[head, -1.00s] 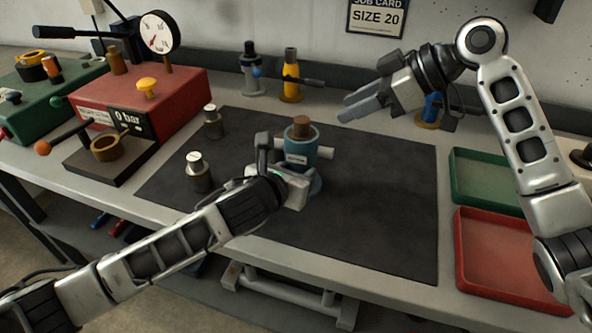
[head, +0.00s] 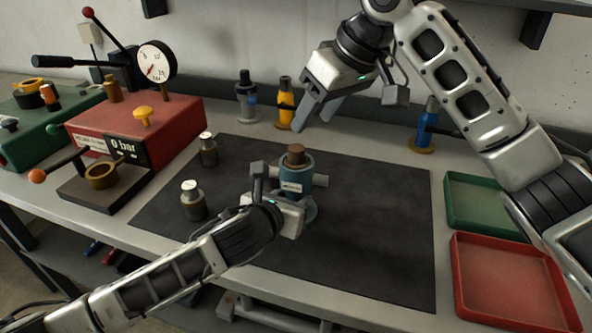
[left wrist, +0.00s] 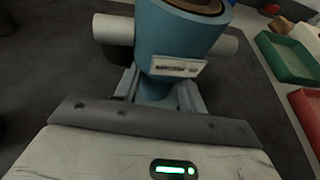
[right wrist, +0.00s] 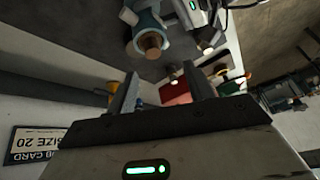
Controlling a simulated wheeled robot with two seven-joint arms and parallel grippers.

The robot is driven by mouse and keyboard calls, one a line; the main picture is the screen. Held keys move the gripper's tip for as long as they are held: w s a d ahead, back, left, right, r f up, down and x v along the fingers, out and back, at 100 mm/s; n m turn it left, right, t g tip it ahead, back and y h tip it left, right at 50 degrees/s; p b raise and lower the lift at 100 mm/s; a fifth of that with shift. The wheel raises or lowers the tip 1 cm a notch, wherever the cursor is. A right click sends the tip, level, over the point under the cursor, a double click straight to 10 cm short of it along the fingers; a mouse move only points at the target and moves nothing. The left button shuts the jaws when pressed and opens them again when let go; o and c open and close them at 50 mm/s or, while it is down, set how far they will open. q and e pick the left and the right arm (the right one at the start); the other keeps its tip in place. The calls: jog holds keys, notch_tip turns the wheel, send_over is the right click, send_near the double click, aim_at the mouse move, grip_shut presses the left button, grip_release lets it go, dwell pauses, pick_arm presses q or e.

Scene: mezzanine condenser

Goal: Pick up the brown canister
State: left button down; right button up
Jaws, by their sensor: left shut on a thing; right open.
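The brown canister (head: 296,155) stands upright in the top of a blue holder (head: 297,176) with a white label and grey side stubs, on the dark mat. Its brown end also shows in the right wrist view (right wrist: 152,44), and part of its top in the left wrist view (left wrist: 200,6). My left gripper (head: 280,207) is shut on the lower part of the blue holder, whose body fills the upper left wrist view (left wrist: 178,35). My right gripper (head: 316,112) is open and empty, above and behind the canister, apart from it.
Two metal canisters (head: 193,200) (head: 208,150) stand left on the mat (head: 370,240). A red press with a gauge (head: 180,125) is further left. Yellow (head: 286,100) and blue (head: 428,122) fixtures stand at the back. Green (head: 480,205) and red (head: 505,275) trays lie right.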

aim_at(298, 149)
pick_arm(q)
jog(key=shift+f, duration=0.1)
pick_arm(e)
jog(key=w+a+f+m, duration=0.1)
jog(key=f, duration=0.2)
jog(key=w+a+f+m+h, duration=0.1)
jog(key=f, duration=0.2)
jog(key=w+a+f+m+t+h, duration=0.1)
jog(key=f, duration=0.2)
jog(key=shift+w, duration=0.3)
jog(key=shift+r, duration=0.1)
grip_shut()
pick_arm(q)
jog(key=c, duration=0.7)
grip_release()
jog(key=shift+c, duration=0.2)
pick_arm(e)
notch_tip(298, 149, up, 10)
